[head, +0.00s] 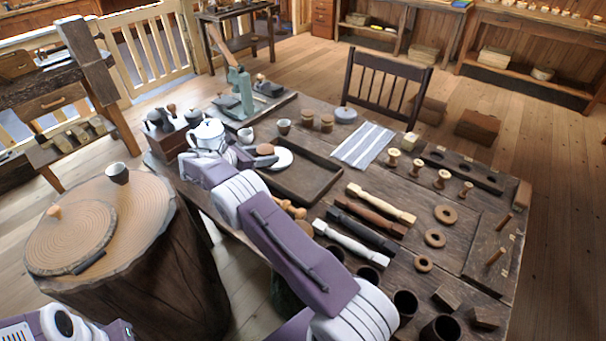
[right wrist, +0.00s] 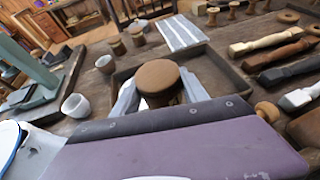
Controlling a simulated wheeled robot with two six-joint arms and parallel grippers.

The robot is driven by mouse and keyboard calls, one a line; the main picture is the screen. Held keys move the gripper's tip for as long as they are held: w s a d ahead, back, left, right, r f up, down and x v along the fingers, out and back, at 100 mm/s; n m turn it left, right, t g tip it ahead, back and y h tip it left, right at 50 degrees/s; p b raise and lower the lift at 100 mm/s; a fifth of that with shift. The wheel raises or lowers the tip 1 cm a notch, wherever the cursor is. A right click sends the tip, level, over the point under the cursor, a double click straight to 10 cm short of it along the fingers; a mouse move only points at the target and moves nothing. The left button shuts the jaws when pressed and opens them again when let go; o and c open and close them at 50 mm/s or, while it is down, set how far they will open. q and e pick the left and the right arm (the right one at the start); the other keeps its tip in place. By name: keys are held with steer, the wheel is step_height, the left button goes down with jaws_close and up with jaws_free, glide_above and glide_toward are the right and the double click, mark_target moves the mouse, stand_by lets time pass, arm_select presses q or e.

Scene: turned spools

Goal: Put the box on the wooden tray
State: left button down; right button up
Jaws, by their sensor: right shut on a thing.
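The box, a small round wooden one with a flat brown lid (right wrist: 158,76), is between the two pale fingers of my right gripper (right wrist: 160,95). My left gripper is not in view.
A white teapot (head: 207,135), a small cup (head: 245,135) and a green press (head: 240,88) stand to the left and behind. A striped cloth (head: 363,144) lies right of the tray. Turned spindles (head: 380,203) and rings (head: 435,238) crowd the table's right side.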

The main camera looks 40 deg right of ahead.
mark_target(270, 147)
steer(key=d, duration=0.1)
steer(key=d+r, duration=0.1)
steer(key=d, duration=0.1)
steer(key=shift+w+d+r, duration=0.1)
steer(key=shift+d+r, duration=0.05)
steer(key=shift+d, duration=0.05)
steer(key=shift+r, duration=0.2)
steer(key=s+d+f, duration=0.2)
steer(key=s, duration=0.1)
steer(key=s+d+f, duration=0.2)
steer(key=s, duration=0.1)
steer(key=s+d+f+b, duration=0.1)
steer(key=s+d+f, duration=0.1)
steer(key=s+f, duration=0.1)
steer(key=shift+s+d, duration=0.25)
step_height(270, 147, down, 4)
steer(key=shift+f+b, duration=0.1)
steer(key=shift+b, duration=0.3)
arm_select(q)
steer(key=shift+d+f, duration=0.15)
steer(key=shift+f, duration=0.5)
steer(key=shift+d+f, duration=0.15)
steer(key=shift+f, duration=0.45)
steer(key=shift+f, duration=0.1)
arm_select(e)
steer(key=o, duration=1.5)
